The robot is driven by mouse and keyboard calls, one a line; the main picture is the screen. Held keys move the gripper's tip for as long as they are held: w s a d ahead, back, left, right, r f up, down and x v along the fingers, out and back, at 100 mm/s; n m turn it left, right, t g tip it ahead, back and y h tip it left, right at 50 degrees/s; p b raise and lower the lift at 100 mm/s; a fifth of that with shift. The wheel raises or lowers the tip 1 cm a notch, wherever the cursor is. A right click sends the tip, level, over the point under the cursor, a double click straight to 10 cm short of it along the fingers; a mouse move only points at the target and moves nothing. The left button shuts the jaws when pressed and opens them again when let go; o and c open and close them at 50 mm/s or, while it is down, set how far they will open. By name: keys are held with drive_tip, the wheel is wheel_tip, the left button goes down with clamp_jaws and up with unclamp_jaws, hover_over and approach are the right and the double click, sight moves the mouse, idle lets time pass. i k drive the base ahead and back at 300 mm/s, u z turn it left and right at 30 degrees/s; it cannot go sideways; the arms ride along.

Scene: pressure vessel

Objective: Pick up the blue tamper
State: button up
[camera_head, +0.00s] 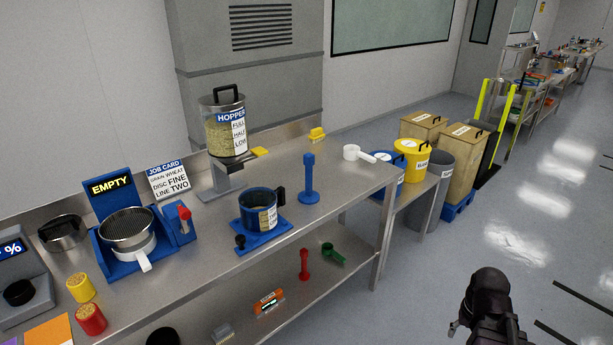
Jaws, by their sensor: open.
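The blue tamper (309,180) stands upright on the steel bench top, right of the blue cup and near the bench's right end. It has a round base, a slim shaft and a knob on top. My gripper (465,328) is at the bottom right of the view, over the floor, apart from the bench and well away from the tamper. Its fingers are small and dark here; it is open and nothing shows between them.
A blue cup (262,209) on a blue base stands left of the tamper. A hopper (224,130) is behind, a white scoop (358,153) to the right. Floor beside the bench is clear.

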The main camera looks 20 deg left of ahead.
sight(308, 197)
drive_tip(key=i, duration=1.25)
drive_tip(key=u, duration=1.45)
drive_tip(key=k, duration=0.7)
drive_tip(key=u, duration=0.15)
